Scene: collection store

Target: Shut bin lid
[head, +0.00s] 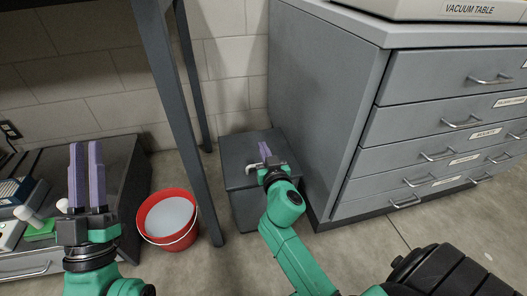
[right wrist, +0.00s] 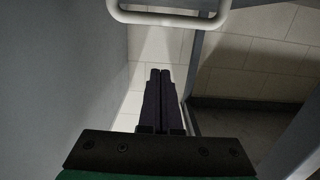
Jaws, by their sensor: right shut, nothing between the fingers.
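The bin (head: 242,205) is a dark grey box on the floor between a table leg and the drawer cabinet. Its lid (head: 236,149) looks flat across the top; I cannot tell whether it is fully down. A pale handle (head: 251,168) shows at the lid's front part, beside my right gripper. A pale U-shaped handle (right wrist: 168,18) also crosses the top of the right wrist view. My right gripper (head: 264,149) is shut and empty, over the lid; contact is unclear. My left gripper (head: 86,146) is raised at the left, its purple fingers apart with nothing between them.
A red bucket (head: 142,216) stands left of the table leg (head: 174,100). The grey drawer cabinet (head: 320,90) stands close on the bin's right. A dark cabinet (head: 122,170) with items on top is at the left.

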